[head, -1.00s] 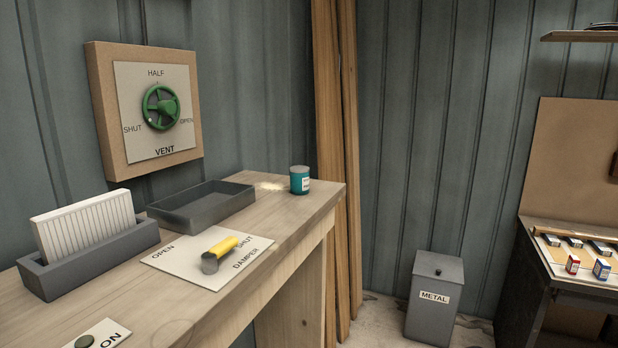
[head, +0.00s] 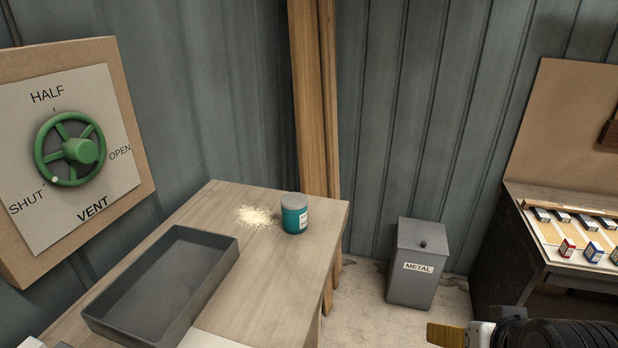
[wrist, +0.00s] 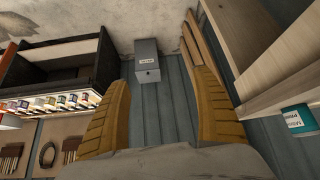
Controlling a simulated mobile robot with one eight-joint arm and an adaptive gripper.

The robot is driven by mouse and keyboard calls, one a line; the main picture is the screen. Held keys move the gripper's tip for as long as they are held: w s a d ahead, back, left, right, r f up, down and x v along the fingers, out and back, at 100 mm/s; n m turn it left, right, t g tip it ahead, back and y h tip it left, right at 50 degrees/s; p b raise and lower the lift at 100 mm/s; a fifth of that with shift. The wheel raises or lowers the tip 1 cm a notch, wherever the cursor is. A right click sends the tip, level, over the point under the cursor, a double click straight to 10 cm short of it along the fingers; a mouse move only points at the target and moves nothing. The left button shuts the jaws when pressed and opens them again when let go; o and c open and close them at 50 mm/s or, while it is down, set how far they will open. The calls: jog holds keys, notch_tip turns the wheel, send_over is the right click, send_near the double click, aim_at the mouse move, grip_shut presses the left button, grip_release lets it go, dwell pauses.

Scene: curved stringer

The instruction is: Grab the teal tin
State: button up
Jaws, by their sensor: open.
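The teal tin (head: 294,216) stands upright near the far right end of the wooden bench (head: 262,270), with a grey lid and a white label. In the wrist view the tin (wrist: 299,120) shows at the right edge, outside my fingers, and the picture is upside down. My gripper (wrist: 163,105) is open and empty, its two yellow-brown fingers spread apart. In the head view part of my gripper (head: 447,335) shows at the bottom right, to the right of the bench and well apart from the tin.
A pile of pale shavings or dust (head: 257,217) lies just left of the tin. A dark grey tray (head: 165,285) sits on the bench in front. A grey METAL bin (head: 417,265) stands on the floor. Wooden planks (head: 315,100) lean behind the bench. A second bench (head: 545,215) is at right.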

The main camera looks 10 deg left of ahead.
jog(key=w+a+r+t+p, duration=0.1)
jog(key=w+a+r+p, duration=0.2)
jog(key=r+p, duration=0.35)
jog(key=n+t+y, duration=0.3)
jog(key=n+y, duration=0.3)
jog(key=y, duration=0.1)
send_near(298, 212)
jog(key=x, duration=0.2)
jog(key=shift+w+a+f, duration=0.1)
jog(key=shift+a, duration=0.35)
jog(key=x, duration=0.4)
jog(key=shift+w+a+f, duration=0.15)
jog(key=shift+w, duration=0.2)
jog(key=shift+h, duration=0.3)
jog(key=x, duration=0.5)
jog(key=shift+w+f, duration=0.15)
jog(key=shift+w, duration=0.3)
jog(key=shift+s, duration=0.1)
jog(key=c, duration=1.4)
